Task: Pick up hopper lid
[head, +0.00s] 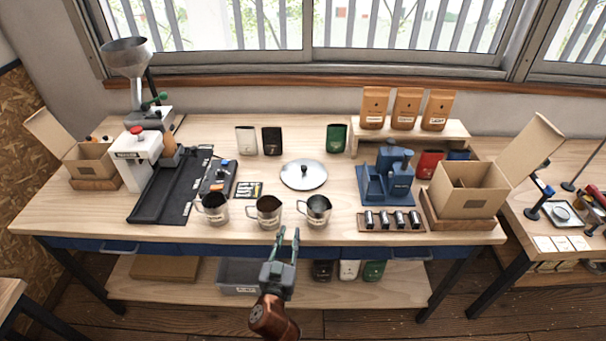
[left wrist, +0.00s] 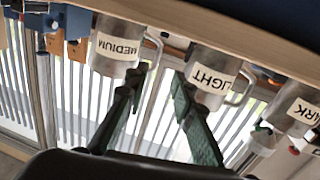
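The hopper lid (head: 303,180), a round silver disc with a dark knob on top, lies flat on the wooden workbench (head: 110,210) near the middle in the head view. My left gripper (head: 288,234) is in front of the bench's front edge, nearer to me than the lid. Its two fingers point up the picture and stand apart with nothing between them. The left wrist view also shows the open fingers (left wrist: 160,76). The lid cannot be made out there. My right gripper is in neither view.
Several metal cups stand between gripper and lid, including the left cup (head: 215,210), middle cup (head: 268,212) and right cup (head: 317,210). A blue machine (head: 388,180) stands right of the lid, a dark mat (head: 165,200) left. Bare wood surrounds the lid.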

